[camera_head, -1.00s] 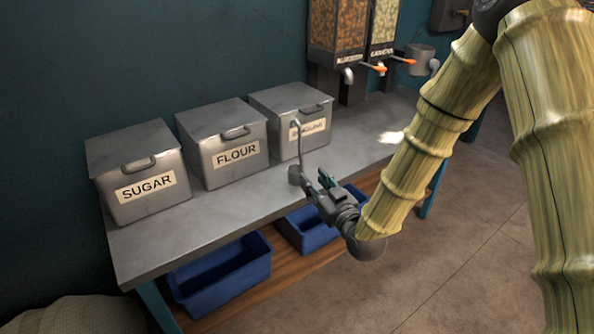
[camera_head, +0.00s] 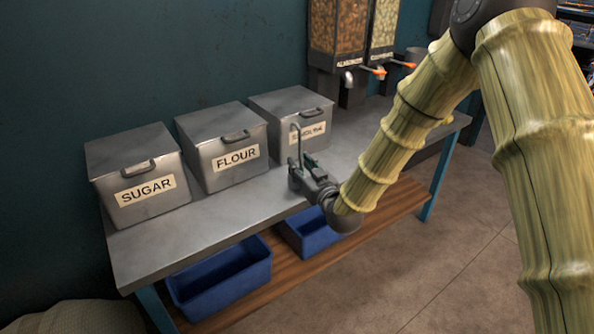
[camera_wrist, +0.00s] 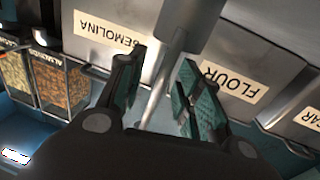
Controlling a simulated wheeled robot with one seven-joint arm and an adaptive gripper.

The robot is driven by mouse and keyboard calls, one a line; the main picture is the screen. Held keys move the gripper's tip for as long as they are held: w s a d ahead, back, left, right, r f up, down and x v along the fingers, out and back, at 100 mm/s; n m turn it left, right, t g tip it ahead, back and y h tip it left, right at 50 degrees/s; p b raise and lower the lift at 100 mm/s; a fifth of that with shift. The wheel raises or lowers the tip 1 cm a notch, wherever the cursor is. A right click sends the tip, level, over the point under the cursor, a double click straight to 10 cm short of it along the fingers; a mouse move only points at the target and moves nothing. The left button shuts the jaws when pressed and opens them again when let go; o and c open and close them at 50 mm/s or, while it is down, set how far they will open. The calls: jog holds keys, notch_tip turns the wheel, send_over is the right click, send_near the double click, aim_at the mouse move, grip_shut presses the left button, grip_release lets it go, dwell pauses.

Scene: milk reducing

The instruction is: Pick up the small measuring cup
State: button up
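The small measuring cup is grey metal with a tall thin upright handle (camera_head: 299,140), hooked at its top. It stands on the table in front of the semolina box. In the head view my gripper (camera_head: 303,170) is at the cup and hides most of its lower body. In the wrist view the cup body (camera_wrist: 190,22) is at the top, and its handle runs down between the two green-padded fingers of my gripper (camera_wrist: 160,92). The fingers are apart, with visible gaps at the handle.
Lidded metal boxes labelled sugar (camera_head: 140,175), flour (camera_head: 222,145) and semolina (camera_head: 292,112) line the back of the metal table (camera_head: 215,212). Dispensers (camera_head: 350,40) stand at the back right. Blue bins (camera_head: 220,275) sit on the wooden shelf below. The table's right part is clear.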

grip_shut()
dwell(0.3)
